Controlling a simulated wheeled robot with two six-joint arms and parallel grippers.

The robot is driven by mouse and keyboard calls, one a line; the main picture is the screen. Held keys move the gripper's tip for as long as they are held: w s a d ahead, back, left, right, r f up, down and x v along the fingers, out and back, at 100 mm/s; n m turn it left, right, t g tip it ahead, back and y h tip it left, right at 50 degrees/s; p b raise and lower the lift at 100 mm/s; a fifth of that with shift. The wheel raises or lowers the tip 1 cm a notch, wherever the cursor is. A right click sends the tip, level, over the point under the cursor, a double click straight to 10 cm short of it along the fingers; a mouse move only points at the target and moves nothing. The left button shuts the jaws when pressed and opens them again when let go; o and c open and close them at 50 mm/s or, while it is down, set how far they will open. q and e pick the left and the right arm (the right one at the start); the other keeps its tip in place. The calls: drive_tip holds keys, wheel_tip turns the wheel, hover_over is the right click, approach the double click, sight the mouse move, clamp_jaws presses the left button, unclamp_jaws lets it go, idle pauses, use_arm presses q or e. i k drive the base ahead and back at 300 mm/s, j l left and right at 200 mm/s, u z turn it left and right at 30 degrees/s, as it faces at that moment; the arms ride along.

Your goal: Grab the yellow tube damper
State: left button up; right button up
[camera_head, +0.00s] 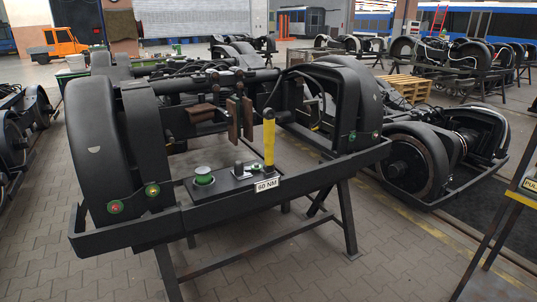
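The yellow tube damper (269,142) stands upright in the middle of the near bogie frame, with a dark top end. Its lower end is at a dark plate on the frame, just behind a white label reading "50 NM" (266,184). Neither of my grippers shows in the head view.
The dark bogie frame (230,205) rests on metal trestle legs (347,220). A green round cap (204,176) and a small dark knob are left of the damper. Another bogie (420,155) stands at the right. A yellow-edged stand (522,198) is at the right edge. Paved floor (110,280) in front is clear.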

sight(270, 120)
drive_tip(key=i+l+u, duration=0.15)
drive_tip(key=i+l, duration=0.2)
drive_tip(key=i+l+u, duration=0.1)
drive_tip(key=i+l, duration=0.2)
drive_tip(key=i+l+u, duration=0.15)
drive_tip(key=i+l, duration=0.15)
drive_tip(key=l, duration=0.2)
drive_tip(key=i+l+u, duration=0.15)
drive_tip(key=i+l, duration=0.15)
drive_tip(key=l, duration=0.15)
